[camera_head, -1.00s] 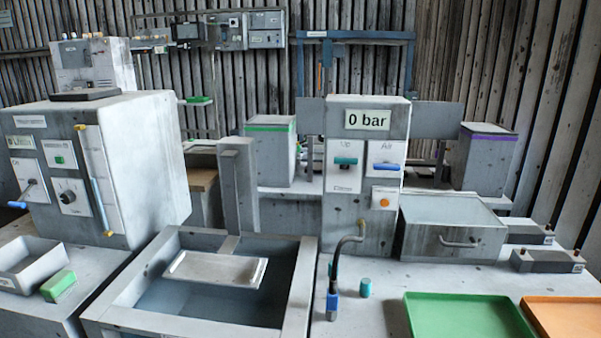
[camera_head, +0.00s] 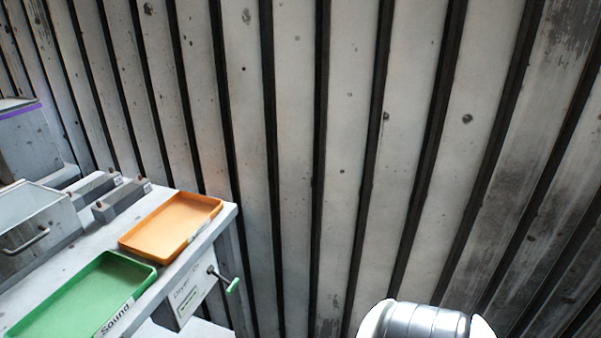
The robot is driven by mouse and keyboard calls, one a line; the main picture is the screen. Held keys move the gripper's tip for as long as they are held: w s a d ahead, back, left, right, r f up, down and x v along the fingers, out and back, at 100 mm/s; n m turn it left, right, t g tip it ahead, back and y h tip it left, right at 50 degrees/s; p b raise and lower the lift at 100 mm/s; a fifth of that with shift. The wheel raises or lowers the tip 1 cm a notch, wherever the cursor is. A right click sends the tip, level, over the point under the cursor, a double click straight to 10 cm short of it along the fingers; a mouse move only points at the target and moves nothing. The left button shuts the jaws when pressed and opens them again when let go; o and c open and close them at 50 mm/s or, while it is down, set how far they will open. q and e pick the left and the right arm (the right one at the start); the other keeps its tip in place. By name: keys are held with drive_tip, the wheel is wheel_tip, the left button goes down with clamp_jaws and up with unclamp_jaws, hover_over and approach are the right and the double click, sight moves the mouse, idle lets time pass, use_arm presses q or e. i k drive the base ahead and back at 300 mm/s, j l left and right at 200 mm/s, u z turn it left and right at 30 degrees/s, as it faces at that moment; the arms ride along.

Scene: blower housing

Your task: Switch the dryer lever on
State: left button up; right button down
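The dryer lever (camera_head: 230,285) is a thin metal arm with a green handle. It sticks out from a grey box (camera_head: 186,301) fixed below the right edge of the workbench. The box's front carries lettering that seems to read "Dryer" and a small green and white label. The lever slants down to the right, away from the box. A rounded silver and white part of my own body shows at the bottom edge, right of centre, well apart from the lever. Neither gripper's fingers are in view.
An orange tray (camera_head: 172,226) and a green tray (camera_head: 84,297), marked "Sound", lie on the bench (camera_head: 68,262). A grey box with a handle (camera_head: 33,228) stands at the left. A slatted wall (camera_head: 340,150) rises behind; the space right of the lever looks free.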

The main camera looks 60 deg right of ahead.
sight(209, 270)
drive_tip(key=z, duration=1.35)
